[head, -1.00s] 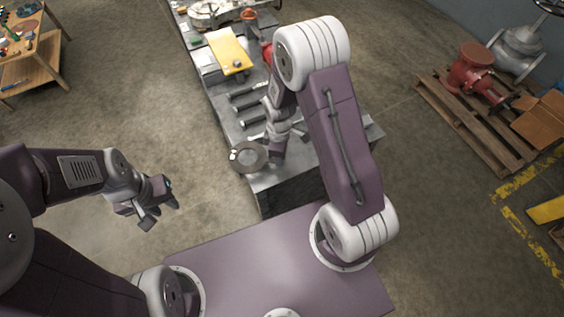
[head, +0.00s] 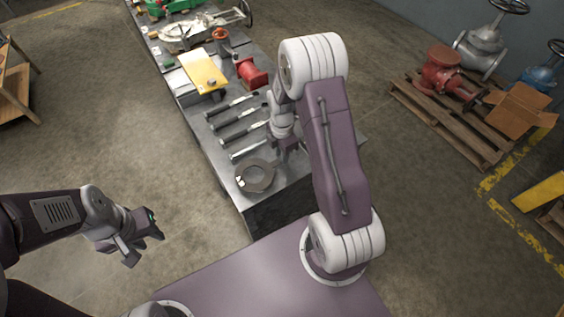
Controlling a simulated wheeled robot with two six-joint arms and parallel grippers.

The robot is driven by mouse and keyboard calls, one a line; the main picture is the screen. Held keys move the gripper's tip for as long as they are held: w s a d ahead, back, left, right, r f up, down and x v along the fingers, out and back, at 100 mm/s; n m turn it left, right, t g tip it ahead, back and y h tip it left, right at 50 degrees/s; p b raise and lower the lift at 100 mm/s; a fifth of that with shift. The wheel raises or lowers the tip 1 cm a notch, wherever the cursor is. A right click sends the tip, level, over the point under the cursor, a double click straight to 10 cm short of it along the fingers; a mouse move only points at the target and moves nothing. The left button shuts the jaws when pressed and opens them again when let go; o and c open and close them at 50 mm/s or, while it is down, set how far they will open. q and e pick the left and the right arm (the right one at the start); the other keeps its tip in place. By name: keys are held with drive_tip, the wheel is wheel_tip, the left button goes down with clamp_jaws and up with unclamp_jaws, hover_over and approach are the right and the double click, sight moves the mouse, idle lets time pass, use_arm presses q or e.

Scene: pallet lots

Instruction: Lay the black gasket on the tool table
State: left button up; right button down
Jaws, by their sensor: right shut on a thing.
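The gasket, a flat dark grey ring (head: 268,183), is over the near left corner of the tool table (head: 218,150), a long grey metal bench. My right gripper (head: 279,158) is shut on the ring's far right side, its fingers partly hidden by my arm. The ring looks roughly level; I cannot tell whether it touches the tabletop. My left gripper (head: 143,247) is empty, with its fingers apart, over the floor left of the table.
Several dark-handled tools (head: 238,122) lie in a row just beyond the ring. Further back are a yellow board (head: 203,68), a red fitting (head: 250,72) and an orange cup (head: 221,38). A pallet (head: 435,120) with valves and a carton stands at right.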

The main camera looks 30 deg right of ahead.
drive_tip(key=shift+d+f, duration=0.1)
drive_tip(key=shift+d, duration=0.1)
wheel_tip(320, 180, down, 3)
drive_tip(key=shift+s+a+f+b, duration=0.1)
drive_tip(key=shift+f+b, duration=0.05)
drive_tip(key=shift+b, duration=0.15)
drive_tip(key=shift+f, duration=0.4)
drive_tip(key=shift+f, duration=0.1)
drive_tip(key=c, duration=1.3)
unclamp_jaws()
drive_tip(key=shift+o, duration=0.2)
